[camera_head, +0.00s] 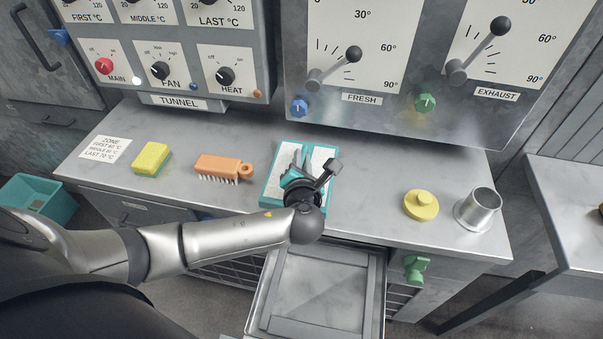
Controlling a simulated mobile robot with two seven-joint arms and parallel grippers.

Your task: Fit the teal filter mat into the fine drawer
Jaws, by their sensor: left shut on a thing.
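The teal filter mat (271,191), white panels within a teal frame, is on the steel counter at the middle of the view. My left gripper (300,160) is over the mat's middle and shut on it, and my wrist hides the mat's near middle part. I cannot tell whether the mat is lifted off the counter. A pulled-out drawer (376,300) with a pale frame and a grey floor is below the counter's front edge, nearer than the mat. Its floor looks bare. No label shows on it. My right gripper is not in view.
On the counter (370,180), a yellow sponge (151,160) and an orange brush (222,168) are left of the mat. A yellow knobbed disc (421,205) and a metal cup (479,209) are to the right. Control panels (400,110) stand behind. A teal bin (38,198) is at far left.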

